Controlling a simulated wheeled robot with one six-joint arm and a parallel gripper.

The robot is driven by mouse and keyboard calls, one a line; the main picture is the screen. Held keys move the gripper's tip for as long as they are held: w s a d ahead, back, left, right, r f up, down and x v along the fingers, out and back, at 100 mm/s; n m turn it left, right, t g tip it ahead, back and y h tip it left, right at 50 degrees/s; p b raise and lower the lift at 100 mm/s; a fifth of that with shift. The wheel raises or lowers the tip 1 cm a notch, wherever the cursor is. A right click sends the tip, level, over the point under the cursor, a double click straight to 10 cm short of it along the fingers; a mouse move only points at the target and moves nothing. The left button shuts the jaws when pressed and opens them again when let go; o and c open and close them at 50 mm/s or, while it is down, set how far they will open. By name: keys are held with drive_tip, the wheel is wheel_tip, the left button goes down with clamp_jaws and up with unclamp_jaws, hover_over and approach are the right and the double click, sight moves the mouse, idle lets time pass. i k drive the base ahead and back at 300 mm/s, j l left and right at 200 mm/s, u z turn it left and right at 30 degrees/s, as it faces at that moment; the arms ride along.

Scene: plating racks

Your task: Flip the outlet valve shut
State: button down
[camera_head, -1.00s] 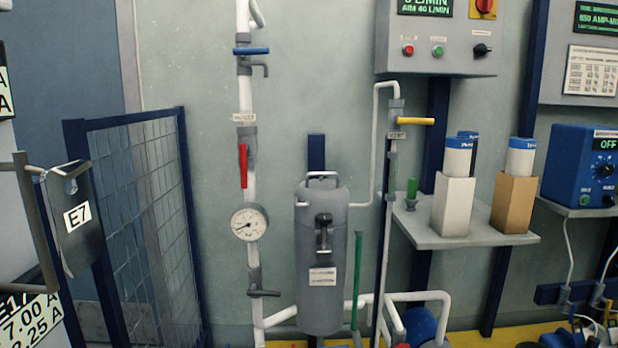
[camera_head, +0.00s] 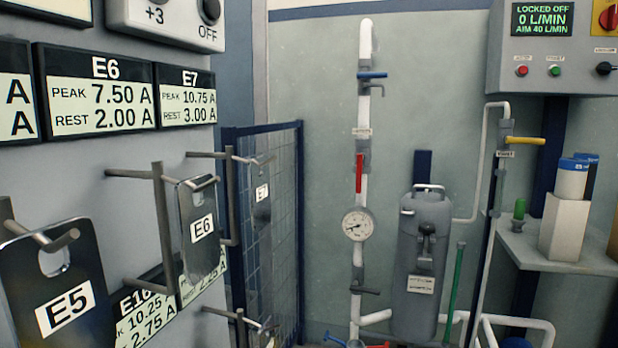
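Several lever valves sit on the pipework at the back wall; their small tags are too small to read, so I cannot tell which is the outlet valve. On the left white pipe, a blue lever (camera_head: 372,75) lies crosswise at the top. Below it a red lever (camera_head: 359,173) hangs in line with the pipe. A dark lever (camera_head: 366,291) lies crosswise under the round gauge (camera_head: 358,224). A yellow lever (camera_head: 525,140) points right, across the right pipe. Parts of a blue and a red handle show at the bottom edge. My gripper is not in view.
A grey filter housing (camera_head: 420,260) stands between the pipes. A control box (camera_head: 555,45) reads LOCKED OFF, 0 L/MIN. A shelf (camera_head: 540,250) holds white cartridges at right. At left, a panel with hooks and plates such as E5 (camera_head: 65,310) and a mesh fence (camera_head: 270,220) stand close.

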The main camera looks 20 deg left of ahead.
sight(359, 157)
drive_tip(key=u, duration=0.75)
